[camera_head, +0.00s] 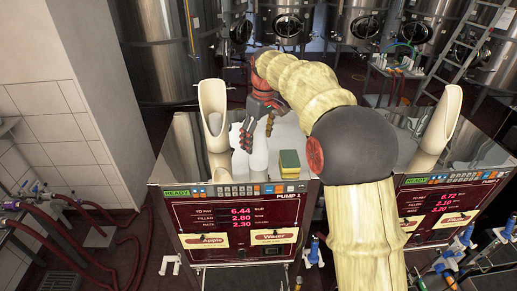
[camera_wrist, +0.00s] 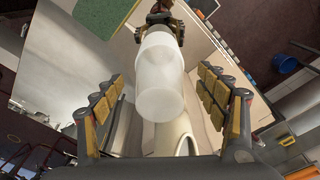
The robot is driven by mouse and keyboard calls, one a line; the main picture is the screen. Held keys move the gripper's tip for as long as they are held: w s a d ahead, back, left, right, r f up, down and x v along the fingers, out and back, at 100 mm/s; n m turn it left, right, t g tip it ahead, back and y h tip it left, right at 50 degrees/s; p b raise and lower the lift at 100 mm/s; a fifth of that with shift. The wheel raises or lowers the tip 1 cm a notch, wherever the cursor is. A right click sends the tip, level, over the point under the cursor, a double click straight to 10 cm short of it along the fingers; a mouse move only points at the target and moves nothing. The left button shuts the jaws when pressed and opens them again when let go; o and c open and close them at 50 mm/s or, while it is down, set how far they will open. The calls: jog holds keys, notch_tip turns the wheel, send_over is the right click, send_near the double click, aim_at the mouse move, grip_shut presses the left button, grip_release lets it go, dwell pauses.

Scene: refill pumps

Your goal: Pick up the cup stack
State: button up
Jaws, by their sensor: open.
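The cup stack (camera_head: 258,158) is white and slightly see-through. It stands on the counter of pump 1 in the head view, below my gripper (camera_head: 257,132), which partly hides its upper end. In the wrist view the cup stack (camera_wrist: 158,85) fills the middle of the picture, between my spread fingers. Gaps show between it and the left and right fingers. My gripper is open and holds nothing. I cannot tell how many cups are in the stack.
A yellow and green sponge (camera_head: 289,163) lies right of the cup stack. A cream spout (camera_head: 214,115) rises close on the left, another (camera_head: 437,130) at right. The pump display panel (camera_head: 240,225) fronts the counter. Steel tanks (camera_head: 290,30) stand behind. A blue bucket (camera_wrist: 286,64) shows in the wrist view.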

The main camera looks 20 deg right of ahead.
jog(key=shift+w+f, duration=0.15)
jog(key=shift+f, duration=1.05)
jog(key=c, duration=0.3)
jog(key=c, duration=1)
jog(key=shift+c, duration=0.6)
jog(key=shift+r, duration=0.2)
